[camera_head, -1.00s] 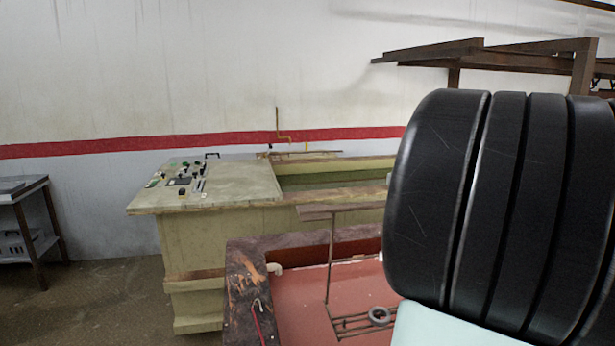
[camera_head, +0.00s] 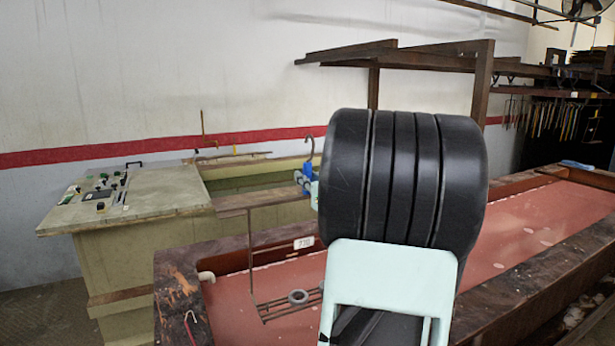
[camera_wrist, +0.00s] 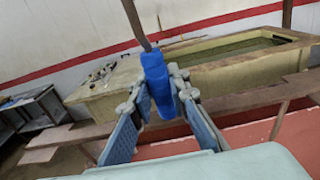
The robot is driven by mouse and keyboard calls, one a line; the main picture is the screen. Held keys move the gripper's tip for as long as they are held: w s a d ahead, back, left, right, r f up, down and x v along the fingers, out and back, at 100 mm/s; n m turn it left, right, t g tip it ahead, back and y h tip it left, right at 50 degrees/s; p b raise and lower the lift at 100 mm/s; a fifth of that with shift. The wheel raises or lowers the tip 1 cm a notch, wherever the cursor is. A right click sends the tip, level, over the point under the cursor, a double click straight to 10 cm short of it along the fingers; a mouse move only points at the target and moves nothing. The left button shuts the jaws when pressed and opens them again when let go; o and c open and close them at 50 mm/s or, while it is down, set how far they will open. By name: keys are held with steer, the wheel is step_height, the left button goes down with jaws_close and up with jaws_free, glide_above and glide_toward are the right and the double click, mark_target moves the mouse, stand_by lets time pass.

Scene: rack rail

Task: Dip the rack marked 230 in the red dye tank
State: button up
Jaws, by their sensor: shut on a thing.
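My gripper (camera_wrist: 160,110) is shut on a blue grip (camera_wrist: 158,78) with a dark hook rod rising from it. In the head view the blue grip (camera_head: 308,172) and hook show left of my black wrist. The rack has a brown top bar (camera_head: 262,199), a thin upright and a barred bottom with a grey ring (camera_head: 298,297). A white tag (camera_head: 304,243) shows below the bar; its digits are small, possibly 230. The rack's bottom appears over the red dye tank (camera_head: 500,240); I cannot tell whether it touches the dye. My arm hides the rack's right part.
A yellow-green tank (camera_head: 150,245) with a control panel (camera_head: 105,195) stands behind on the left. A rusty overhead rail frame (camera_head: 430,55) spans the back right. The red tank has thick dark rims (camera_head: 180,290). Tools (camera_head: 545,115) hang at the far right.

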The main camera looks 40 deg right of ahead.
steer(key=shift+r, duration=0.25)
jaws_close()
steer(key=shift+r+p, duration=0.15)
steer(key=shift+p, duration=0.25)
steer(key=shift+y+p, duration=0.3)
steer(key=shift+p, duration=0.3)
steer(key=shift+f, duration=0.2)
step_height(320, 180, down, 21)
steer(key=b, duration=2)
steer(key=shift+r, duration=0.15)
stand_by(1.1)
